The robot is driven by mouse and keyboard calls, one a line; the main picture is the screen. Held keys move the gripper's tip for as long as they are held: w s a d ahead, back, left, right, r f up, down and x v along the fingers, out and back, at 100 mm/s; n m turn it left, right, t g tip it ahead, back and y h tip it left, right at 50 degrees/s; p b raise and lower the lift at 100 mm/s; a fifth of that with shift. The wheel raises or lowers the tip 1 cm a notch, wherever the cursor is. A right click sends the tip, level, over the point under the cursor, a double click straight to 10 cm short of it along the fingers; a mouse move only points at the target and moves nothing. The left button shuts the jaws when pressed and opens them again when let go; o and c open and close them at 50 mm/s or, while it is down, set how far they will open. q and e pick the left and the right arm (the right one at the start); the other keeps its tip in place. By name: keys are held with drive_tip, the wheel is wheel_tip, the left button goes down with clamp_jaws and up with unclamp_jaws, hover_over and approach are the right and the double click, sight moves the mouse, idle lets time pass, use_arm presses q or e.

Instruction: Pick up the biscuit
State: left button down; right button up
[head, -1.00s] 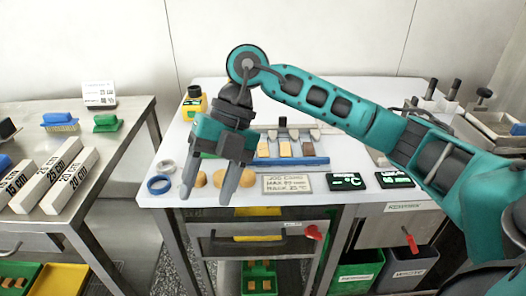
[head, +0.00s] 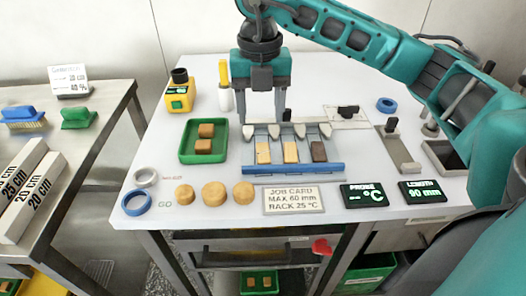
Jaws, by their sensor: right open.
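Three round tan discs that look like biscuits lie in a row near the table's front edge: left (head: 185,195), middle (head: 214,193) and right (head: 244,191). A grey rack (head: 289,132) with a blue front bar holds a pale, a tan and a dark brown rectangular piece (head: 319,151). Two brown square pieces (head: 205,131) lie in a green tray (head: 221,154). I cannot tell which of these is the biscuit of the task. My right gripper (head: 261,118) is open and empty, fingers down, at the back of the rack. My left gripper is out of view.
A blue ring (head: 136,203) and a white ring (head: 145,177) lie at the front left. A job card (head: 291,199) and two black displays (head: 362,196) line the front edge. A yellow device (head: 178,98) stands behind the tray.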

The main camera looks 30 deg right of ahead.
sight(263, 148)
wheel_tip(263, 148, down, 4)
drive_tip(key=shift+r, duration=0.25)
drive_tip(key=shift+w+d+f, duration=0.1)
drive_tip(key=shift+d+f, duration=0.1)
drive_tip(key=shift+f, duration=1.15)
drive_tip(key=shift+d+f, duration=0.15)
drive_tip(key=shift+f, duration=1.2)
drive_tip(key=shift+c, duration=0.3)
drive_tip(key=c, duration=0.8)
drive_tip(key=shift+r, duration=0.15)
drive_tip(key=shift+c, duration=0.2)
